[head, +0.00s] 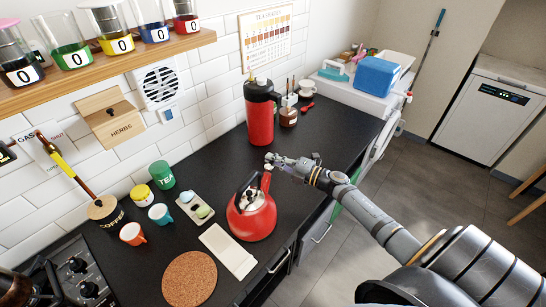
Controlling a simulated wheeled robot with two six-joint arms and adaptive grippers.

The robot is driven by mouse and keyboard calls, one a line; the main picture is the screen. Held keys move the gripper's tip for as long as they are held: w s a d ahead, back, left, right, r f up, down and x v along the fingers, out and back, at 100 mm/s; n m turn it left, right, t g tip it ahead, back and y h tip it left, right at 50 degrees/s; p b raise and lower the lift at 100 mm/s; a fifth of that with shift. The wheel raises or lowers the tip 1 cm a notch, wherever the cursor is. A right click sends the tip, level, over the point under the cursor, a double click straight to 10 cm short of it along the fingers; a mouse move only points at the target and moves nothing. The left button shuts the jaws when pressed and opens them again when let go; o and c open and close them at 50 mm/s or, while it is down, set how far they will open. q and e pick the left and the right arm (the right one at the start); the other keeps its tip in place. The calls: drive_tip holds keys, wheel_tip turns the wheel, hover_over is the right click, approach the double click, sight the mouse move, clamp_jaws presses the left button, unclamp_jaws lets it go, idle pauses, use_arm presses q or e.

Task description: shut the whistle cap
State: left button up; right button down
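A red kettle (252,218) with a dark arched handle stands on the black counter. Its spout (266,182) rises at the upper right of the body. The whistle cap is too small to make out clearly, so I cannot tell whether it is up or down. My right gripper (270,163) reaches in from the right, with its fingertips just above and behind the spout tip in the picture. I cannot tell whether it touches the spout, or how far apart its fingers are. My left gripper is not in view.
A red flask (260,118) stands behind my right gripper. A pale board (229,251) and a cork mat (190,279) lie in front of the kettle. A spoon rest (196,208), small cups and jars stand to its left. The hob (80,275) is at lower left.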

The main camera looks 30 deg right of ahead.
drive_tip(key=shift+f+m+p, duration=0.25)
drive_tip(key=shift+f+m, duration=0.25)
drive_tip(key=shift+m, duration=0.55)
drive_tip(key=shift+f+m+p, duration=0.25)
drive_tip(key=shift+f+m, duration=0.2)
drive_tip(key=shift+m, duration=0.6)
drive_tip(key=shift+f, duration=0.1)
drive_tip(key=c, duration=1.5)
unclamp_jaws()
drive_tip(key=shift+c, duration=0.2)
drive_tip(key=v, duration=1.2)
drive_tip(key=shift+a+f+m, duration=0.1)
drive_tip(key=shift+m, duration=0.2)
